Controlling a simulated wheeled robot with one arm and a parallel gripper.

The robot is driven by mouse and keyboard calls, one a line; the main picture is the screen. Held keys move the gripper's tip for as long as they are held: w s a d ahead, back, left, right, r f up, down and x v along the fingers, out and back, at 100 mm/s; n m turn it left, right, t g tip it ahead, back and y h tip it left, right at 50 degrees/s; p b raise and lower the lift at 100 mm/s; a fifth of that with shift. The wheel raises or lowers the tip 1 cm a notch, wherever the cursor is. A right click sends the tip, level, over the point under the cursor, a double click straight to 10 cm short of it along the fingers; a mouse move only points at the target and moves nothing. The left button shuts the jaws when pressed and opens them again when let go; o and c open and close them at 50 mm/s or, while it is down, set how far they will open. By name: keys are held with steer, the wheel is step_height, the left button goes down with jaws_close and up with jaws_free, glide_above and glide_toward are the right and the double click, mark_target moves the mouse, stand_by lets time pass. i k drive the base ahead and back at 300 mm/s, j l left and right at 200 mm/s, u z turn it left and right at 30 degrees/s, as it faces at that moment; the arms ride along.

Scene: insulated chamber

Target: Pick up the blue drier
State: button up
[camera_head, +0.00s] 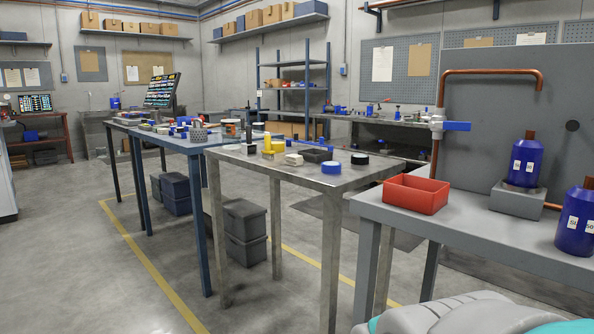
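Two blue cylinders with copper stubs on top and white labels are on the grey table at the right, and either could be the blue drier. One blue cylinder (523,170) stands upright on a grey block (516,203). The other blue cylinder (573,232) stands nearer, by the right edge of the view, and is partly cut off. A white, grey and teal part of my own body shows at the bottom right. My gripper is not visible.
A red open bin (415,194) sits left of the block on the grey table (480,233). A copper pipe with a blue-handled valve (456,126) rises behind it. A metal table (305,179) with small parts stands to the left. Open floor lies at the lower left.

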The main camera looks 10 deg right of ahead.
mark_target(527, 152)
steer(key=j+z, duration=0.1)
steer(key=z, duration=1.5)
